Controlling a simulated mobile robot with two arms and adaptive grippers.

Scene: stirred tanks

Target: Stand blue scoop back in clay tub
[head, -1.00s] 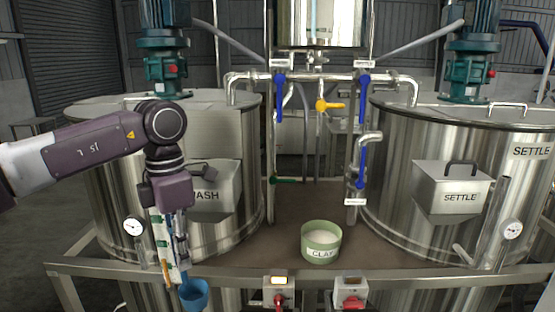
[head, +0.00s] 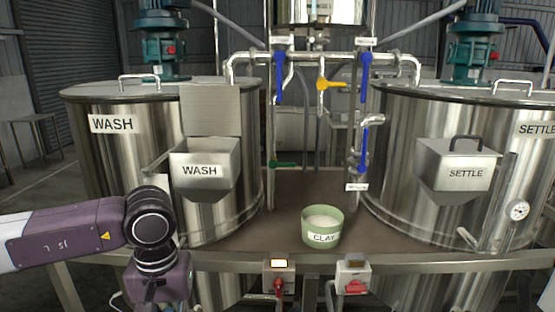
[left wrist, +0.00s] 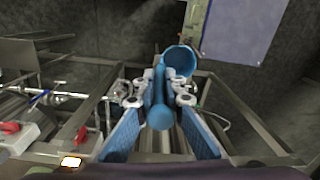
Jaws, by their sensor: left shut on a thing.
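The green clay tub (head: 323,229), labelled CLAY and holding pale powder, stands on the brown deck between the two steel tanks. In the left wrist view the blue scoop (left wrist: 181,61) is held by its handle between the fingers of my left gripper (left wrist: 160,90), its round cup beyond the fingertips. In the head view my left arm is low at the left, and its gripper and the scoop are below the picture's edge. My right gripper is in neither view.
The WASH tank (head: 95,170) with its open-lidded hopper (head: 204,168) stands left, the SETTLE tank (head: 400,150) right. Pipes with blue-handled valves (head: 279,75) rise behind the tub. A steel rail (head: 225,260) with two switch boxes (head: 279,274) runs along the front.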

